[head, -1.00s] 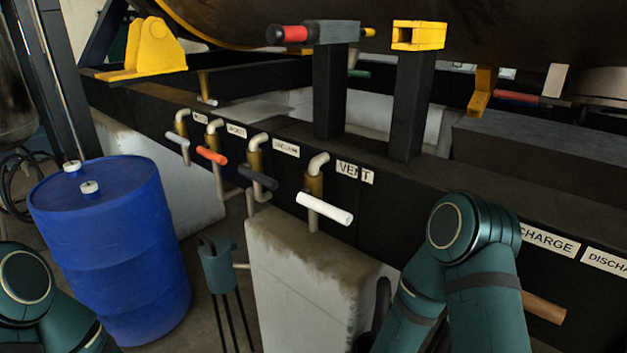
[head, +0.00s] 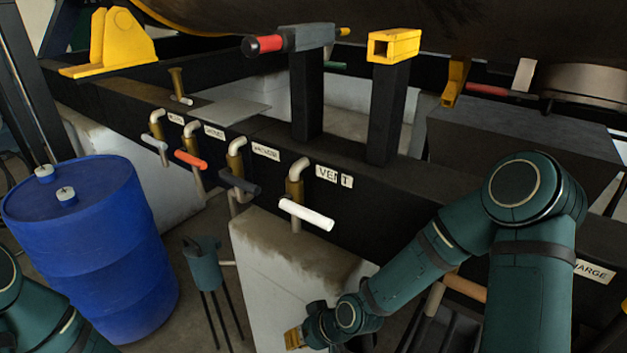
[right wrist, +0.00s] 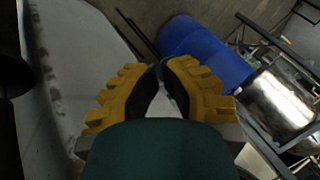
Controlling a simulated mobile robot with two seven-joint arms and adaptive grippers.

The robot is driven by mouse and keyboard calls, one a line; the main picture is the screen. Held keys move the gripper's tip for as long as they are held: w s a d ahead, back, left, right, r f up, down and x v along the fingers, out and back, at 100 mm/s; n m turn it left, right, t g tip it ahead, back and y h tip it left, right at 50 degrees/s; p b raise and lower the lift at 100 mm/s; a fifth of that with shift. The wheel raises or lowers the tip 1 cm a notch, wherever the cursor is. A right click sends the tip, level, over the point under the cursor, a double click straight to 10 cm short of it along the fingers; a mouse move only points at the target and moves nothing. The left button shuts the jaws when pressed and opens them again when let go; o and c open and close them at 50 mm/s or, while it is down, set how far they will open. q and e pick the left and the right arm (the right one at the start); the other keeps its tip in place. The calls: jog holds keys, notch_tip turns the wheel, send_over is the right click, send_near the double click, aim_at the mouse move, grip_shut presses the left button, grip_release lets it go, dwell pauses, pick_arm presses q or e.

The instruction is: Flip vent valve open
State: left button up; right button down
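The vent valve (head: 296,187) is a brass body with a pale elbow on top, left of the "VENT" label (head: 334,177) on the black beam. Its white handle (head: 306,214) sticks out toward the lower right. My right gripper (head: 293,339) has yellow fingers and is low in the head view, below the handle and apart from it, in front of the concrete block. My left gripper is out of view.
Similar valves with a dark handle (head: 239,182), an orange handle (head: 190,159) and a grey handle (head: 154,142) stand left of the vent valve. A concrete block (head: 280,270) supports the beam. A blue drum (head: 90,250) stands at left. A black-and-red handled device (head: 290,40) sits above.

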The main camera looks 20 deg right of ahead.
aim_at(312, 212)
pick_arm(q)
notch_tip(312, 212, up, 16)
jog(key=p, duration=1.3)
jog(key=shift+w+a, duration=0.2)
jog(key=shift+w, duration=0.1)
pick_arm(e)
jog(key=w+d+r+n+t, duration=0.1)
jog(key=w+d+r+n, duration=0.1)
jog(key=r, duration=1)
jog(key=w+d+r+n+t+h, duration=0.1)
jog(key=w+d+r+n, duration=0.2)
jog(key=r, duration=0.8)
jog(key=w+d+r+n+t+h, duration=0.1)
jog(key=d+r, duration=0.4)
jog(key=r, duration=0.7)
jog(key=shift+w+d+r+n+t, duration=0.45)
jog(key=shift+w+n, duration=0.35)
jog(key=shift+w, duration=0.45)
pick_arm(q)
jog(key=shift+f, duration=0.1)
pick_arm(e)
jog(key=shift+w+a+f, duration=0.1)
jog(key=shift+a+f, duration=0.1)
